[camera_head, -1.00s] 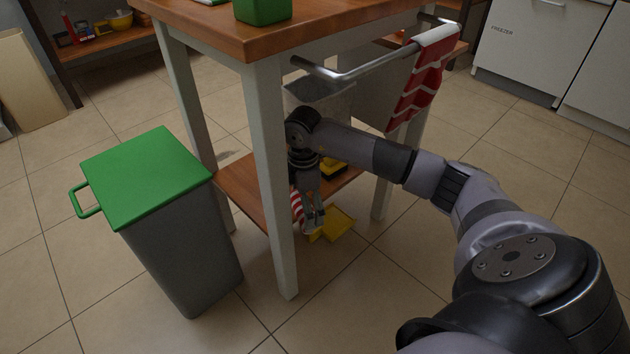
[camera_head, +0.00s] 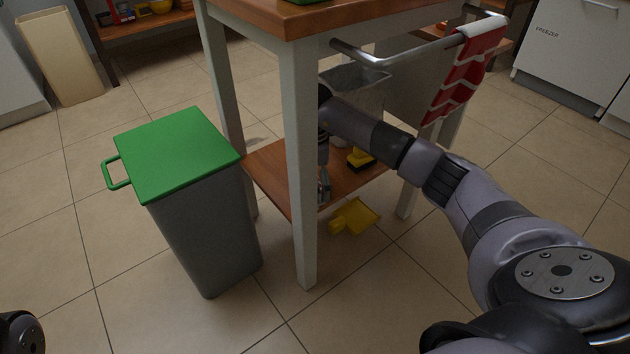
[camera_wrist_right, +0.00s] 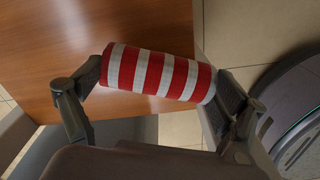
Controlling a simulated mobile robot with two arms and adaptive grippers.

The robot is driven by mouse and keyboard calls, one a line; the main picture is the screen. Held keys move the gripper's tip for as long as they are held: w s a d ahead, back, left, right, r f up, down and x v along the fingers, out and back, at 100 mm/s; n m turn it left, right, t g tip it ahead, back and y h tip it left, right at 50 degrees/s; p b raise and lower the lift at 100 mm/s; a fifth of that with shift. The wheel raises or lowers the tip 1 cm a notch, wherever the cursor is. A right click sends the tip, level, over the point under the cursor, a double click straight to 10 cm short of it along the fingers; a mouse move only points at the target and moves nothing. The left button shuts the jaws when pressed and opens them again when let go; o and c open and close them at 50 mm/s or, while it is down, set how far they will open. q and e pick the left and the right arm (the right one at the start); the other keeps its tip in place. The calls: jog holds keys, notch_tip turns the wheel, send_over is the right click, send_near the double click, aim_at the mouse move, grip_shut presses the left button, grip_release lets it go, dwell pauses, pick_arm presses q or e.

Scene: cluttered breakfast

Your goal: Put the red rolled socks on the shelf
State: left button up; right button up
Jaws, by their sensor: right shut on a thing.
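The red rolled socks (camera_wrist_right: 158,75), with red and white stripes, lie crosswise between the fingers of my right gripper (camera_wrist_right: 160,78) in the right wrist view. The gripper is shut on them, one finger at each end. The wooden shelf (camera_wrist_right: 60,40) fills the upper left behind the socks; I cannot tell whether they touch it. In the head view the right gripper (camera_head: 323,185) points down at the low shelf (camera_head: 275,168) of the table, just right of the front leg. The socks are hidden there. My left gripper is not in view.
The table's front leg (camera_head: 303,180) stands close beside the right gripper. A green-lidded bin (camera_head: 175,155) stands left. A yellow dustpan (camera_head: 352,215) lies on the floor. A yellow and black item (camera_head: 360,158) sits on the shelf.

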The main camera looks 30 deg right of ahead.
jog(key=shift+f, duration=0.6)
jog(key=o, duration=0.9)
jog(key=shift+c, duration=0.2)
jog(key=shift+c, duration=0.5)
jog(key=shift+r, duration=0.15)
